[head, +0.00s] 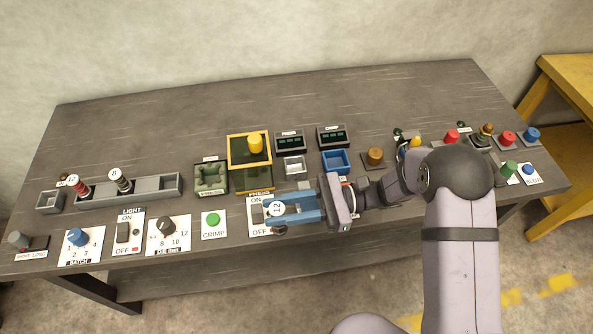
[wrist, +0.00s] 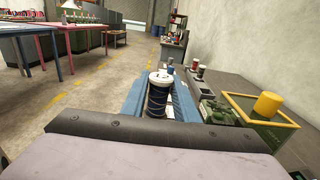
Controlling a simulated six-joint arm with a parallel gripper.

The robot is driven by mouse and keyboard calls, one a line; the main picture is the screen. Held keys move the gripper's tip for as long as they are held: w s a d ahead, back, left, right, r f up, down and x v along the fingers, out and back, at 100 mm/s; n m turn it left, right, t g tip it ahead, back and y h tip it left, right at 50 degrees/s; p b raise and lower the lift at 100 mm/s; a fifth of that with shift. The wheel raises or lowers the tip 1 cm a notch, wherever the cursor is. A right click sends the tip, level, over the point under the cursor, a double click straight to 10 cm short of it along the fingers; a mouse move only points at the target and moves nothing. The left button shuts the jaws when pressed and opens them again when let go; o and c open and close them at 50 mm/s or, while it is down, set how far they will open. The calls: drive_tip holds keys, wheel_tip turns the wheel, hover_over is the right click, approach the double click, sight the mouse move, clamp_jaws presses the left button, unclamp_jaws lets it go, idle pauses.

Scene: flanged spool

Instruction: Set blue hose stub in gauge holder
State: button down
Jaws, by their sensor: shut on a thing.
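My gripper (head: 292,207) points left over the front of the bench, its blue fingers shut on the blue hose stub. In the wrist view the stub (wrist: 157,98) is a dark blue cylinder with a white rim, standing between the blue fingers (wrist: 155,105). In the head view its white end disc (head: 277,208) reads 12. The stub appears held above the bench, beside the front labels. I cannot tell for certain which fixture is the gauge holder; a long grey tray (head: 150,188) at left holds a red stub (head: 78,186) and a black stub (head: 121,180).
A green nest block (head: 210,178) and a yellow-framed press (head: 249,151) stand behind the gripper. A blue bin (head: 335,161) is further right. A green crimp button (head: 213,219) and knobs line the front edge. The bench's back is clear.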

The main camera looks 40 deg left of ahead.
drive_tip(key=w+a+r+m+t+y+b, duration=0.1)
drive_tip(key=w+a+m+t+y+b, duration=0.3)
drive_tip(key=w, duration=0.6)
drive_tip(key=w+a+r+m+t+y+b, duration=0.1)
drive_tip(key=w+a+r+m+t+b, duration=0.15)
drive_tip(key=w+a+t+b, duration=0.55)
wheel_tip(320, 180, down, 11)
drive_tip(key=w+d+g+p, duration=0.1)
drive_tip(key=w+g+p, duration=0.1)
drive_tip(key=p, duration=0.1)
drive_tip(key=shift+w+d+r+m+p, duration=0.2)
drive_tip(key=shift+d+m+p, duration=0.2)
drive_tip(key=shift+m, duration=0.05)
drive_tip(key=shift+f+b, duration=0.3)
drive_tip(key=shift+b, duration=0.05)
drive_tip(key=c, duration=1.4)
unclamp_jaws()
